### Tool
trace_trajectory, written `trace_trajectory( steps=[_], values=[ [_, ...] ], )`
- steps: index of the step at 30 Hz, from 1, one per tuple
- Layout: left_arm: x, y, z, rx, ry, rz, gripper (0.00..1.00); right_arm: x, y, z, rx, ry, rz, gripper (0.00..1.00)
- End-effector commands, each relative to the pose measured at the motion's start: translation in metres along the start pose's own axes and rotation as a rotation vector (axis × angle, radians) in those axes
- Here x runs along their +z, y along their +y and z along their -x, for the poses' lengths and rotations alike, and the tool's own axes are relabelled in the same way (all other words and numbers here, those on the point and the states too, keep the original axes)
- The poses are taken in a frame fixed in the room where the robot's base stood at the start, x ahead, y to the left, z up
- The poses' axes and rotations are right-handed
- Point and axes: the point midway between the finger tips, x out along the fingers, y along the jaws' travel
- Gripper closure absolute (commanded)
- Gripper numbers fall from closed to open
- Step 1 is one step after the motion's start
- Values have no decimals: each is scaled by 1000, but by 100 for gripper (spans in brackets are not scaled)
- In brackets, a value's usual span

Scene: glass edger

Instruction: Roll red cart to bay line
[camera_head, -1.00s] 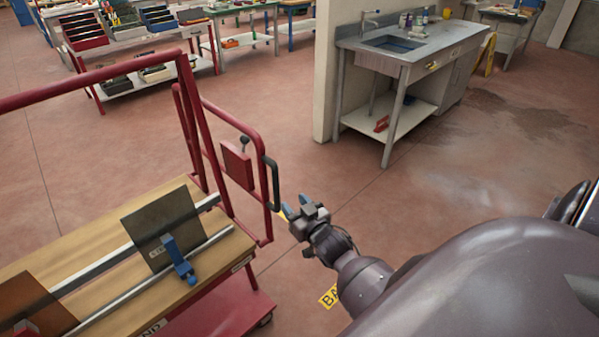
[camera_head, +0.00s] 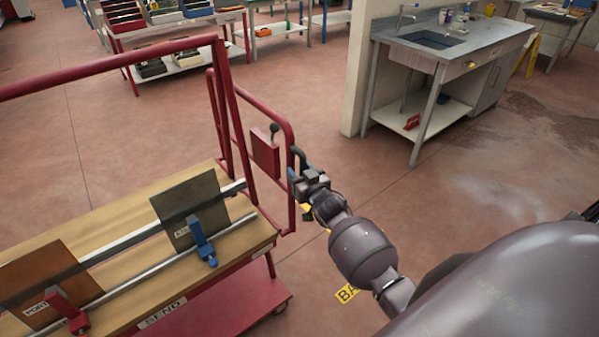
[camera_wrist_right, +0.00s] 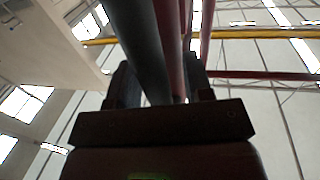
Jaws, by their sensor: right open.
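The red cart (camera_head: 222,120) stands at the left in the head view, with a red tube frame and a wooden deck (camera_head: 120,218). A black handle (camera_head: 299,158) is on its right end, beside a red box with a lever (camera_head: 265,152). My right gripper (camera_head: 300,181) is at the lower part of this handle. In the right wrist view the dark handle bar (camera_wrist_right: 143,45) runs between the two open fingers (camera_wrist_right: 160,88); I cannot tell whether they touch it. A yellow floor marking (camera_head: 347,292) shows partly beside my right arm. My left gripper is out of view.
The deck carries metal rails, a grey plate (camera_head: 188,207) and a brown plate (camera_head: 45,280) in clamps. A sink bench (camera_head: 440,50) and a wall end (camera_head: 357,75) stand at the back right. Open floor lies between cart and bench, with a damp patch (camera_head: 545,125) at right.

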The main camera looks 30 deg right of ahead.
Motion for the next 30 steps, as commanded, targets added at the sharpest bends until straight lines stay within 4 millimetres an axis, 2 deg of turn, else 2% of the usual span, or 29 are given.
trace_trajectory(
  steps=[10,19,30],
  values=[
    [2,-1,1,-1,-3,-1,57,0,0,-3,0,0,0,55],
    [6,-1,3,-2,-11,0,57,0,0,-2,0,0,0,100],
    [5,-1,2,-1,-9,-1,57,0,5,-3,1,0,1,100]
  ],
)
